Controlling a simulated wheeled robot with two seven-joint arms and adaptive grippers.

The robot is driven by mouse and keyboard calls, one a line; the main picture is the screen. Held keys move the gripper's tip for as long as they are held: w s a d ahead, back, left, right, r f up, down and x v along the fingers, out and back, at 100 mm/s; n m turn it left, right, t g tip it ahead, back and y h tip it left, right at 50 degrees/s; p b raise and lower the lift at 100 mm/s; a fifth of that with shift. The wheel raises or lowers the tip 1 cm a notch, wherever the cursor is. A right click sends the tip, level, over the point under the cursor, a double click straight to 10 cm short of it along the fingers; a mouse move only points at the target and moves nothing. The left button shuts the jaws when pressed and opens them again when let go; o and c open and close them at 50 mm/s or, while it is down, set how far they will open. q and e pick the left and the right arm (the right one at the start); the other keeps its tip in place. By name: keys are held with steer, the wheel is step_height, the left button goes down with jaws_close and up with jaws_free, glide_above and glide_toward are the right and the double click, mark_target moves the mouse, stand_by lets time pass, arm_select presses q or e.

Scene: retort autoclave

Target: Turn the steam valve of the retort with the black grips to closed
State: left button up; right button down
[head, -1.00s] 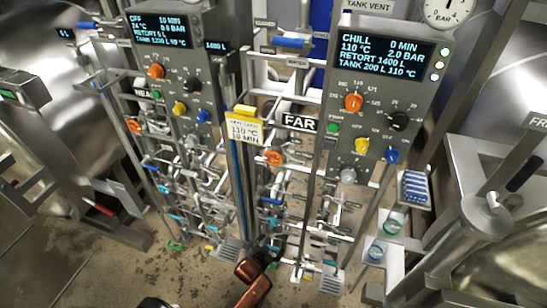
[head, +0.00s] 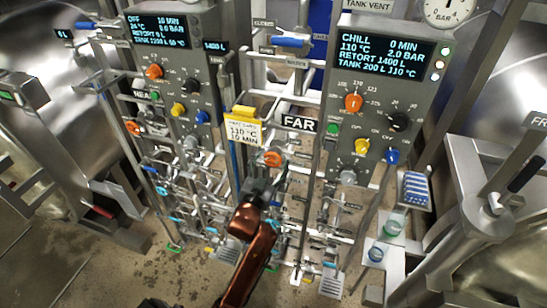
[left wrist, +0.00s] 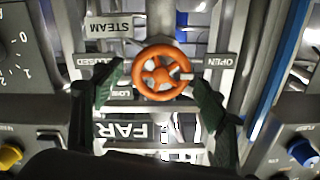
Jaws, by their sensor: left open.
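The steam valve is an orange handwheel (head: 271,158) beside the FAR sign (head: 299,123), between the two control columns. In the left wrist view the orange wheel (left wrist: 161,73) sits among STEAM, CLOSED and OPEN labels, with a pale bar on its right side toward OPEN. My left gripper (head: 265,181) is just below the wheel in the head view. In the left wrist view its open green fingers (left wrist: 156,82) stand on either side of the wheel, apart from it. The far retort's handle at right has a black grip (head: 525,174). My right gripper is not in view.
The far control panel (head: 375,105) reads CHILL, 110 °C, 2.0 bar. The near panel (head: 172,90) has its own orange wheel (head: 132,128) and a red grip (head: 103,211). A yellow-clipped note (head: 243,130) hangs just left of the far wheel. Pipes and small valves crowd below.

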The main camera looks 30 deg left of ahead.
arm_select(q)
steer(key=shift+x, duration=1.1)
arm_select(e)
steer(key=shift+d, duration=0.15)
arm_select(q)
steer(key=c, duration=1.2)
steer(key=shift+o, duration=0.2)
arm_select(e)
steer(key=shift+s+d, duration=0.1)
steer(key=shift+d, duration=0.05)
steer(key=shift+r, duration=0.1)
